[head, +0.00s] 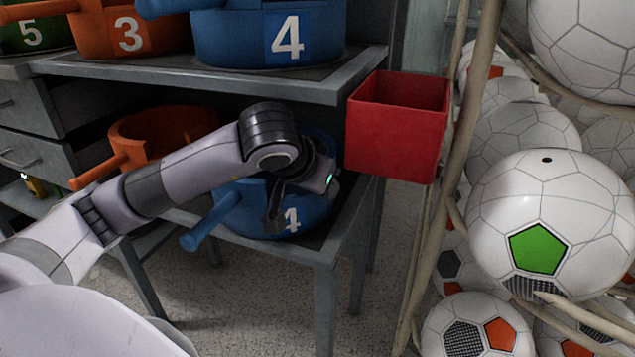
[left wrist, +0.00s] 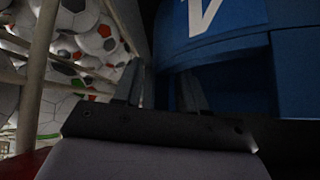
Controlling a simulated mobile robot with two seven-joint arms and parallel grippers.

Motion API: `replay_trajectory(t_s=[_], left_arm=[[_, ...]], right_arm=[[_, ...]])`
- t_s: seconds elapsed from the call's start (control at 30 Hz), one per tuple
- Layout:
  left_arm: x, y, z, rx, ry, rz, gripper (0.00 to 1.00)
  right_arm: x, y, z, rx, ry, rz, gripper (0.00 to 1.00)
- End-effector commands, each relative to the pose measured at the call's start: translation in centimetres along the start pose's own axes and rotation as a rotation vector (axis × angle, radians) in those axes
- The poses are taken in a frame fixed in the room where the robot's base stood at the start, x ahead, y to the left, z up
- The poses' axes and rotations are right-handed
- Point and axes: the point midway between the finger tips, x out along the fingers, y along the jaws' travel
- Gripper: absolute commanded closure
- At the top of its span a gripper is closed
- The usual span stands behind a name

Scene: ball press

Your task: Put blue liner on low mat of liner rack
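A blue liner (head: 258,222) marked 4, with a blue handle pointing left, stands upright on the dark low mat (head: 343,218) of the grey liner rack (head: 325,262). My left gripper (head: 275,212) is at the liner's front right, partly covering its wall and number. In the left wrist view, the two dark fingers (left wrist: 163,88) stand apart with nothing visible between them. The blue liner (left wrist: 222,50) is close beyond them; contact cannot be told. My left arm hides part of the liner's rim. My right gripper is not in view.
Another blue liner (head: 235,35) marked 4 and an orange liner (head: 128,35) marked 3 stand on the upper shelf. An orange liner (head: 165,130) is low at left. A red box (head: 395,130) and the ball rack (head: 455,140) with several balls are at right.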

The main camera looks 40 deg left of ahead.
Motion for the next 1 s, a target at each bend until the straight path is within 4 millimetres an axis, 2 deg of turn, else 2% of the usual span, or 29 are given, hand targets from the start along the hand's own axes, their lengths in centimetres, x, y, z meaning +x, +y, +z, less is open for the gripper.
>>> replay_trajectory(t_s=[0.17, 0.27, 0.43, 0.7, 0.83, 1.0], left_arm=[[-0.1, 0.0, -0.1, 0.000, 0.000, 0.000, 0.59], [-0.8, -0.1, -0.3, 0.000, 0.003, 0.000, 0.59], [-3.9, -0.1, -0.4, 0.002, 0.005, -0.001, 0.59], [-9.6, -0.1, -0.4, 0.001, 0.005, -0.001, 0.59], [-11.2, 0.0, -0.3, 0.001, 0.002, 0.000, 0.59], [-12.1, 0.0, -0.1, 0.000, 0.001, 0.000, 0.59]], right_arm=[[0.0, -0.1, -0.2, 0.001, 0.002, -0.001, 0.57], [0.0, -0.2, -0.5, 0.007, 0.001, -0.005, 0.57], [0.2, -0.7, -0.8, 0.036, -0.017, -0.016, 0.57], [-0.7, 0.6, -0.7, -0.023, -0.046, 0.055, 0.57], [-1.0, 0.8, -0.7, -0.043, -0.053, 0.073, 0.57], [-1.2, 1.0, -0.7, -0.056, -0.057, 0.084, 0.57]])
